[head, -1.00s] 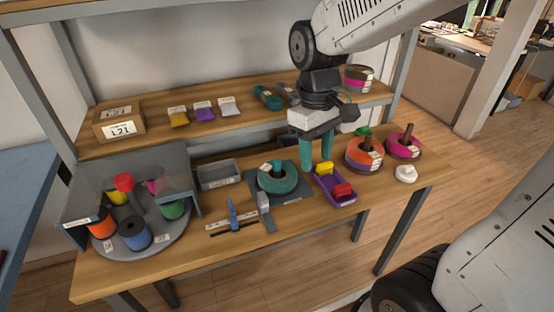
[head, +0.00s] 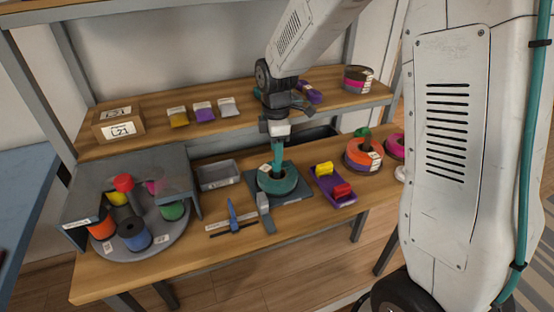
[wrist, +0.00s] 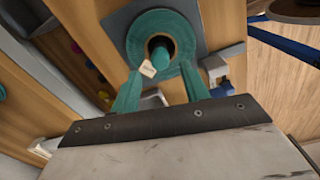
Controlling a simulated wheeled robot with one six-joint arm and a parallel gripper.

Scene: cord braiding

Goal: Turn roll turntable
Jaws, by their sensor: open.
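A round grey turntable (head: 165,243) with several coloured rolls stands at the left of the bench, partly under a grey hood (head: 88,205). A blue roll (head: 134,234) and an orange roll (head: 101,226) are at its front, a green roll (head: 172,210) at its right. A teal ring-shaped roll (head: 290,184) lies on a dark square base (head: 303,192). My gripper (head: 277,158) is over this teal roll, well right of the turntable. In the wrist view its two teal fingers (wrist: 161,85) are apart, with the roll's centre post beyond them. Whether they touch the roll is unclear.
A grey tray (head: 219,182) sits between the turntable and the teal roll. A blue upright tool (head: 233,217) stands in front. A purple tray (head: 340,200) and an orange-purple roll (head: 364,160) are to the right. A shelf (head: 150,138) runs behind. My arm covers the right side.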

